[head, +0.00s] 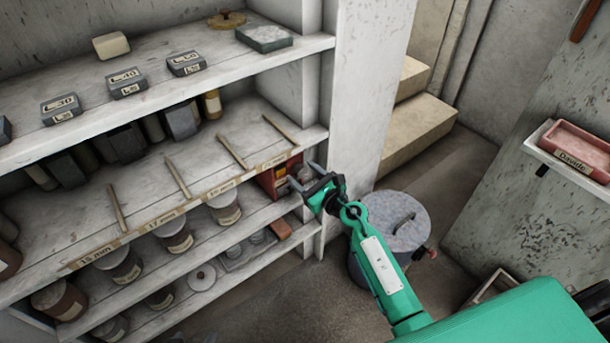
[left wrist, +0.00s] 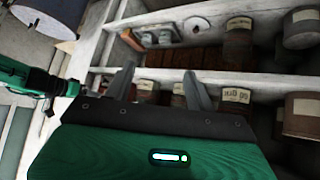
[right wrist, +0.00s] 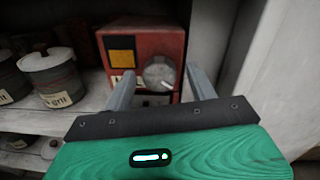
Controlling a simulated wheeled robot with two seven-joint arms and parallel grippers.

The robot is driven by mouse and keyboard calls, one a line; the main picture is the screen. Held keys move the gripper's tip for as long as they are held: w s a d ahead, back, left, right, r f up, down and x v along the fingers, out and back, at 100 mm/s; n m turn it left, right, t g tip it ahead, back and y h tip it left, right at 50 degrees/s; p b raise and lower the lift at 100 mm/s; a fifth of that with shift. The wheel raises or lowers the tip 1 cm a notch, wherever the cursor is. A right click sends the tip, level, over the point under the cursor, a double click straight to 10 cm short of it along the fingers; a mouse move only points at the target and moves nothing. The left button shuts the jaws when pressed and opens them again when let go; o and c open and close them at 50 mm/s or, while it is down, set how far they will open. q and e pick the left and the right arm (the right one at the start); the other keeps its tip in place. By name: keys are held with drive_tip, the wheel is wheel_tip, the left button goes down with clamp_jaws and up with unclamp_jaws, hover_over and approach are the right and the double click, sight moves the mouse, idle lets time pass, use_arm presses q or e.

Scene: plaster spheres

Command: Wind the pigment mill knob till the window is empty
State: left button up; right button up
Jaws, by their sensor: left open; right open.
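The pigment mill is a red box on the shelf at the post, partly hidden behind my right gripper in the head view (head: 268,184). It shows closely in the right wrist view (right wrist: 172,44). My left gripper (left wrist: 160,72) is open and empty before the shelves, outside the head view.
Lidded jars (head: 226,210) stand on the shelf left of the mill. Thin rods (head: 232,152) lie on the shelf above. The white post (head: 350,140) stands close right of the mill. A lidded grey drum (head: 398,222) stands on the floor behind my right arm.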

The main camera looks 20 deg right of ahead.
drive_tip(key=shift+c, duration=0.5)
drive_tip(key=c, duration=0.9)
drive_tip(key=shift+m, duration=0.3)
